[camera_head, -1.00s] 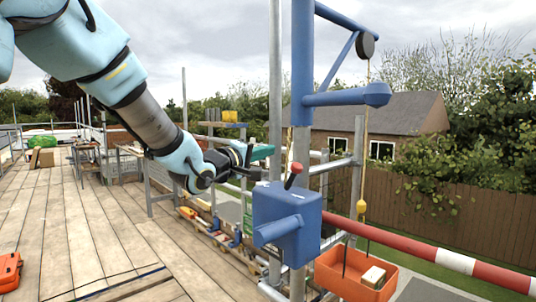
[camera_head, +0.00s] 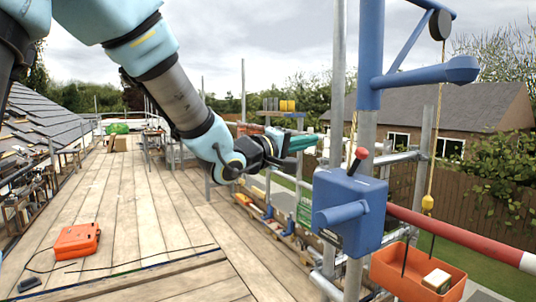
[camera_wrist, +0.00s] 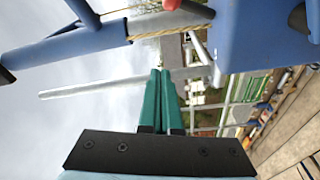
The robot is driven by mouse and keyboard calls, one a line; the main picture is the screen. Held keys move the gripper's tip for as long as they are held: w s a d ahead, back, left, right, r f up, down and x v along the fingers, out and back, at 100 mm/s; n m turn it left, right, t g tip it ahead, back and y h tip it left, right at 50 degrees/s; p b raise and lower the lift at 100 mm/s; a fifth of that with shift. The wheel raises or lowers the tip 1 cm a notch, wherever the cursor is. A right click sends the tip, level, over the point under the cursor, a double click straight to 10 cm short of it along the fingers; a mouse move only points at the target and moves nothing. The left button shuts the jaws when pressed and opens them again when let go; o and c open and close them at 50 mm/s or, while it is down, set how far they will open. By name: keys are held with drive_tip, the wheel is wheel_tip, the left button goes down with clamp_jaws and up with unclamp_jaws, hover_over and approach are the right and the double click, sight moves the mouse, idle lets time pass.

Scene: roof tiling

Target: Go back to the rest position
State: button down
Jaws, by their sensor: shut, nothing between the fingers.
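My gripper (camera_head: 301,143) is in the middle of the head view, at the end of my light blue arm. Its green fingers point right, toward the blue hoist post, and hold nothing. In the wrist view the two green fingers (camera_wrist: 160,88) lie side by side, shut. The blue hoist box (camera_head: 349,210) with a red-knobbed lever stands to the right of and nearer than my gripper in the head view. My gripper appears apart from it.
An orange case (camera_head: 77,242) lies on the plank deck (camera_head: 150,205) at left, with dark cables near it. An orange bin (camera_head: 412,275) holding a pale block hangs at lower right. A red and white rail (camera_head: 470,240) runs right. Tiled roofing (camera_head: 38,125) rises at left. The mid-deck is clear.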

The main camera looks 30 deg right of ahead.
drive_tip(key=w+a+f+n+t+y, duration=0.1)
drive_tip(key=w+a+f+t+y, duration=0.25)
drive_tip(key=w+a+f, duration=0.35)
drive_tip(key=w+a+f+t+y, duration=0.3)
drive_tip(key=w+a+f+y, duration=0.2)
drive_tip(key=w+a, duration=0.4)
drive_tip(key=a+f+g+y, duration=0.1)
drive_tip(key=a+f+y, duration=0.25)
drive_tip(key=a, duration=0.55)
drive_tip(key=a+f+y, duration=0.2)
drive_tip(key=a+f, duration=0.2)
drive_tip(key=a, duration=0.4)
drive_tip(key=s+a+f+g+y, duration=0.2)
drive_tip(key=s+a+f+g, duration=0.1)
drive_tip(key=s+a, duration=0.3)
drive_tip(key=s+a+f+g+y, duration=0.2)
drive_tip(key=s+a, duration=0.4)
drive_tip(key=a, duration=0.5)
drive_tip(key=shift+f+g, duration=0.55)
drive_tip(key=shift+f, duration=0.15)
